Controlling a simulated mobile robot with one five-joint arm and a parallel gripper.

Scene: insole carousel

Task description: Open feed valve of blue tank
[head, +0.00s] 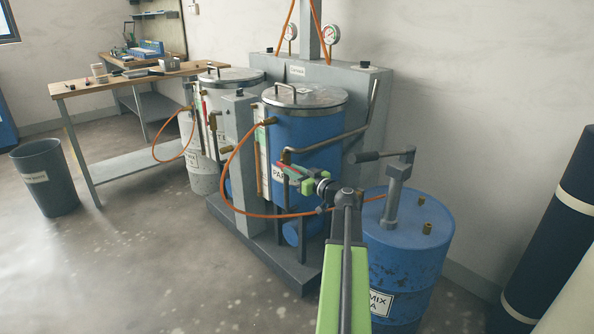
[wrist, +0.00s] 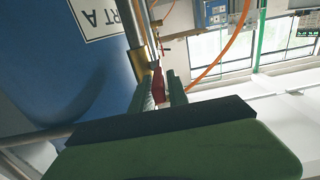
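The blue tank (head: 310,130) stands on the grey base in the middle of the head view, with a round metal lid. It also shows in the wrist view (wrist: 60,75), where its label reads "RT A" upside down. A brass valve body (wrist: 138,62) with a red handle (wrist: 158,82) is on a pipe beside the tank. My gripper (head: 283,170) reaches the front of the tank. In the wrist view its green fingers (wrist: 161,92) stand apart, one on each side of the red handle. A gap shows on the right side of the handle. The valve is mostly hidden in the head view.
A blue drum (head: 405,250) with a hand pump (head: 393,195) stands close right of my arm. An orange hose (head: 225,165) loops in front of the tanks. A second, paler tank (head: 197,150) stands behind left. A workbench (head: 120,84) and bin (head: 45,178) are left; floor there is clear.

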